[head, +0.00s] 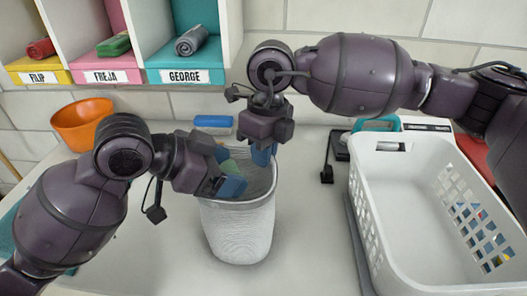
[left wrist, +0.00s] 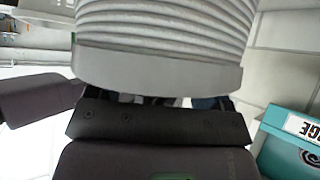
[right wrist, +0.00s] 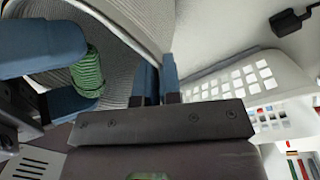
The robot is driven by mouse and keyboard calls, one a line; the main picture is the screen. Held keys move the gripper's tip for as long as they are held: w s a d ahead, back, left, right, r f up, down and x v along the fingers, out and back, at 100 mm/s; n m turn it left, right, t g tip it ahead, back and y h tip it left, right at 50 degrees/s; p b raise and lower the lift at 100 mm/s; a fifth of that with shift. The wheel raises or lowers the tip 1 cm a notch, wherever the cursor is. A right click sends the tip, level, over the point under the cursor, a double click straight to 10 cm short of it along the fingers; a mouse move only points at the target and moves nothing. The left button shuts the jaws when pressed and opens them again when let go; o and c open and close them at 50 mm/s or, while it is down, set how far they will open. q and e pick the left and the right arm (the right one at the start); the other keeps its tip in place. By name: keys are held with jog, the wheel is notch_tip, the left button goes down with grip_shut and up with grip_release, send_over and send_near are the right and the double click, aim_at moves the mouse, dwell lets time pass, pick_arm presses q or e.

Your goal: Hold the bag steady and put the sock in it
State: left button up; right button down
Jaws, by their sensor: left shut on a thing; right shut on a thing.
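The bag (head: 238,232) is a grey-white ribbed bag standing upright on the counter, its mouth open. My right gripper (head: 263,153) is shut on the bag's far right rim; in the right wrist view its two blue fingers (right wrist: 158,82) pinch the wall. My left gripper (head: 228,170) reaches over the left rim, shut on a green ribbed sock (right wrist: 88,75). The sock (head: 230,167) is at the mouth, between the blue fingers. In the left wrist view the bag's rim (left wrist: 155,72) hides the fingertips and the sock.
A white laundry basket (head: 372,170) stands on the right. An orange bowl (head: 82,122) and a blue item (head: 214,121) lie behind. Cubbies above hold rolled red (head: 41,48), green (head: 113,45) and grey (head: 191,40) items. The counter front is clear.

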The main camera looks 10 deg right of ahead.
pick_arm(q)
jog(key=shift+s+a+f, duration=0.1)
jog(key=shift+a+f, duration=0.05)
jog(key=shift+f, duration=1)
pick_arm(e)
jog(key=shift+s+r, duration=0.1)
pick_arm(q)
jog(key=o, duration=0.8)
jog(key=shift+o, duration=0.2)
jog(key=shift+a, duration=0.1)
pick_arm(e)
jog(key=shift+d, duration=0.1)
pick_arm(q)
jog(key=shift+a+r, duration=0.15)
jog(key=shift+o, duration=0.4)
jog(key=v, duration=1)
jog(key=shift+r, duration=0.45)
jog(key=shift+s+a+r, duration=0.35)
jog(key=shift+a+r, duration=0.05)
jog(key=shift+r, duration=0.25)
